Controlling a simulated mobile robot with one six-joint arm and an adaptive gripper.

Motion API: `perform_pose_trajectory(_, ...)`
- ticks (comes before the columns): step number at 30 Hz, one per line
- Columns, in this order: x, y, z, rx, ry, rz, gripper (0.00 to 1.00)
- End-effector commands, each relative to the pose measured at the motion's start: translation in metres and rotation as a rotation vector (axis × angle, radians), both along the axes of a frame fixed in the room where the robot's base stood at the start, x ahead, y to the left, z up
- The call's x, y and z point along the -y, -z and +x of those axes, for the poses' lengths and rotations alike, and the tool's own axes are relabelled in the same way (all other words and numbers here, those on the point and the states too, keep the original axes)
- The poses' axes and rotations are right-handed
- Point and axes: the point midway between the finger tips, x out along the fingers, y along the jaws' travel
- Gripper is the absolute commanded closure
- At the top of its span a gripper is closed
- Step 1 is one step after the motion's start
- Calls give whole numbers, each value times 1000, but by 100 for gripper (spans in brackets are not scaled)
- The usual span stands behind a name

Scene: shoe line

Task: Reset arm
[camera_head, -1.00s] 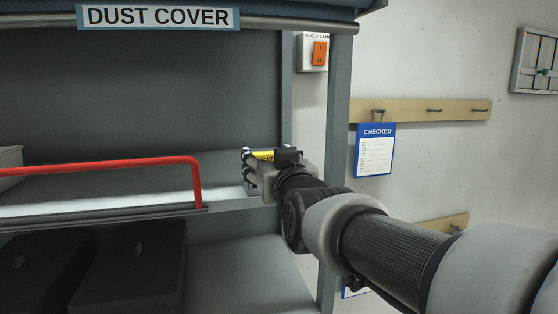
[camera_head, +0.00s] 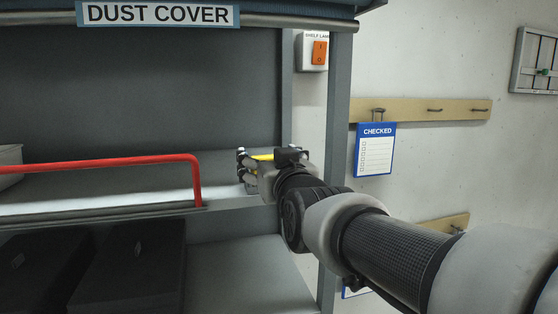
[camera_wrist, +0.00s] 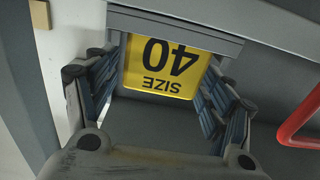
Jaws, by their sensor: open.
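My gripper (camera_head: 246,170) is at the right end of the shelf, just right of the red rail, with my arm reaching in from the lower right. In the wrist view its two fingers (camera_wrist: 160,95) stand wide apart and open. A yellow label reading SIZE 40 (camera_wrist: 166,68) shows upside down beyond and between the fingers, on a grey surface. I cannot tell whether the fingers touch anything. In the head view only a thin strip of yellow (camera_head: 262,157) shows behind my gripper.
A red rail (camera_head: 110,164) runs along the shelf front; it also shows at right in the wrist view (camera_wrist: 300,125). A DUST COVER sign (camera_head: 158,14) hangs above. Dark boxes (camera_head: 130,265) sit below. A shelf lamp switch (camera_head: 319,52) and a CHECKED card (camera_head: 375,150) are on the right.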

Motion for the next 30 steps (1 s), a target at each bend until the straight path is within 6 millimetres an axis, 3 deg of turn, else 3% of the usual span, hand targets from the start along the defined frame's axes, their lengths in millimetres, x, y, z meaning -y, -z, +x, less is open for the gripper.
perform_pose_trajectory(9, 0, 0, 0, -1, 0, 0, 18)
perform_pose_trajectory(17, 0, 1, 0, -1, 0, 0, 0)
perform_pose_trajectory(30, 0, 0, -2, 0, 0, 0, 0)
